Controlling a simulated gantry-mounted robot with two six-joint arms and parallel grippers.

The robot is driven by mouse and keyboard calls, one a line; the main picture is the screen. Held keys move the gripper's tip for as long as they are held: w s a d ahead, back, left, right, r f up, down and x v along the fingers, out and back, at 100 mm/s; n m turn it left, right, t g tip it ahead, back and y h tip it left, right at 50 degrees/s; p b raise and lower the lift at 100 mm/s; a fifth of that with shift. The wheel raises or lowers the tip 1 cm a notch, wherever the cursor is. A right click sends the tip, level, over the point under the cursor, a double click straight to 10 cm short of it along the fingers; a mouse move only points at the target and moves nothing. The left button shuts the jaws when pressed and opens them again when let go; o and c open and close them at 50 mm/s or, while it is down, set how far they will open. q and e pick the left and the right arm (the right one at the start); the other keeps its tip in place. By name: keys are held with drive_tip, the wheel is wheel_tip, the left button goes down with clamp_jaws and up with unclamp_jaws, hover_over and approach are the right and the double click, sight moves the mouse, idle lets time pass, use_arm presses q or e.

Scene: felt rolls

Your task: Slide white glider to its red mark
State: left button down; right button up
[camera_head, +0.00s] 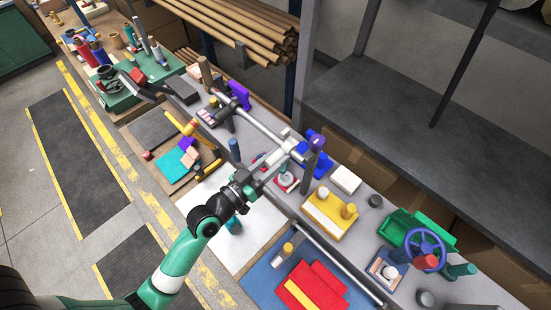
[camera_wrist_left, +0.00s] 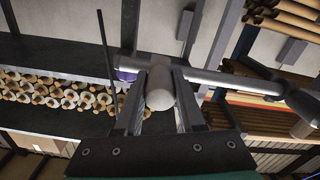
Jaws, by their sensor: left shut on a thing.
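The white glider (camera_head: 291,145) sits on a grey rail (camera_head: 262,127), close to the rail's right end post (camera_head: 311,158) in the head view. My left gripper (camera_head: 276,161) reaches it from the front and is shut on it. In the left wrist view the glider's pale rounded knob (camera_wrist_left: 159,92) is between the two fingers of my left gripper (camera_wrist_left: 158,100). The rail (camera_wrist_left: 235,82) runs off to the right there. I cannot make out a red mark on the rail. My right gripper is not in view.
A purple bracket (camera_head: 239,95) stands by the rail's far left end. A blue upright peg (camera_head: 235,150) is just left of my gripper.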

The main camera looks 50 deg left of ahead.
use_arm(q)
drive_tip(key=shift+a+r, duration=0.1)
drive_tip(key=shift+a, duration=0.05)
drive_tip(key=c, duration=0.5)
unclamp_jaws()
drive_tip(key=shift+a, duration=0.1)
drive_tip(key=s+b, duration=0.4)
drive_tip(key=s, duration=0.7)
drive_tip(key=shift+s+d, duration=0.35)
drive_tip(key=shift+d, duration=0.05)
